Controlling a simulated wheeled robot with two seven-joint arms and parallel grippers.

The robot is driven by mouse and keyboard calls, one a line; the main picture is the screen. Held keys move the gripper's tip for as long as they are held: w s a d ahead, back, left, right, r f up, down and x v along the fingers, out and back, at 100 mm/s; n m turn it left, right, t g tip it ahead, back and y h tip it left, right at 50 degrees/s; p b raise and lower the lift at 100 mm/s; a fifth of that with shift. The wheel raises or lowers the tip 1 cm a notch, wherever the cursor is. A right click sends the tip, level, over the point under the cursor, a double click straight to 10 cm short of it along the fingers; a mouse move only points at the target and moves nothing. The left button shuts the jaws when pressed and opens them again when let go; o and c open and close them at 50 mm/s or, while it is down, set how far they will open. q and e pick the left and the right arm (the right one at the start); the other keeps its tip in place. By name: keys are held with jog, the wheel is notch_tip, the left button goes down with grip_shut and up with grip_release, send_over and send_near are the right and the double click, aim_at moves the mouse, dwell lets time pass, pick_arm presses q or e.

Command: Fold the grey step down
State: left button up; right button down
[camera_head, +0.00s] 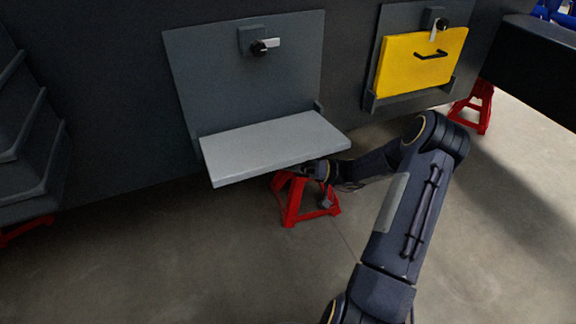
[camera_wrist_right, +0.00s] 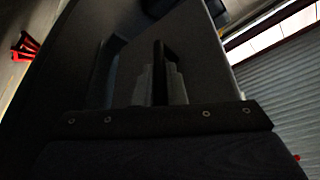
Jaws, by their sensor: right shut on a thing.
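The grey step (camera_head: 270,140) is swung out from its dark grey backing plate (camera_head: 215,85) and lies about level. Its flat face points up in the head view. Above it, the latch (camera_head: 265,46) has its light lever turned sideways. My right gripper (camera_head: 310,168) is at the underside of the step's front edge, partly hidden by it. In the right wrist view its fingers (camera_wrist_right: 160,85) are shut around a dark bar, which appears to be the step's handle (camera_wrist_right: 158,58). My left gripper is in neither view.
A yellow step (camera_head: 420,62) with a black handle stands upright at the right under its own latch (camera_head: 438,24). A red stand (camera_head: 295,205) is on the floor just below my right gripper. Another red stand (camera_head: 478,105) is farther right. The front floor is clear.

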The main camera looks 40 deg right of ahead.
jog(key=shift+w+d+f+n+g+y, duration=0.1)
jog(key=shift+w+f+n+g+y, duration=0.1)
jog(key=shift+f+n, duration=0.45)
jog(key=shift+w+f+n+g+y, duration=0.1)
jog(key=shift+f+n+g+y, duration=0.1)
jog(key=shift+f+n, duration=0.4)
jog(key=c, duration=1.5)
grip_release()
jog(key=p+v, duration=0.2)
jog(key=v, duration=0.5)
jog(key=shift+s+d+f, duration=0.1)
jog(key=shift+s+d, duration=0.05)
jog(key=shift+d, duration=0.25)
